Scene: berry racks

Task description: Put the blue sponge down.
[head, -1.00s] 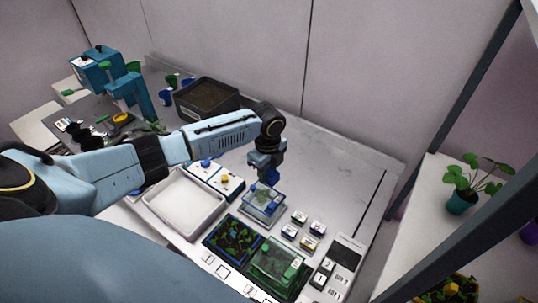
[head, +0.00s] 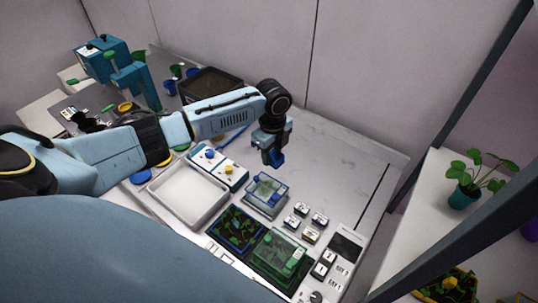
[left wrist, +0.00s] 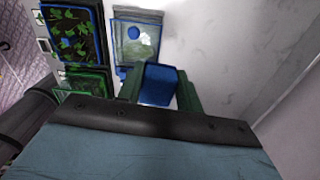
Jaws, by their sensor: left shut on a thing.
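The blue sponge (left wrist: 158,85) is a blue block held between the two fingers of my left gripper (left wrist: 160,92) in the left wrist view. In the head view the sponge (head: 276,158) hangs under my left gripper (head: 273,150), above the work table (head: 325,150). The gripper is just behind a clear box with blue parts (head: 266,193); the sponge looks clear of the table, though the exact gap is hard to tell. My right gripper is not in view.
In front stand a white tray (head: 160,194), a blue-rimmed plant tray (head: 236,229), a green-lidded box (head: 279,254) and several small labelled blocks (head: 311,235). A dark bin (head: 212,84) stands at the back. The table right of the gripper is bare.

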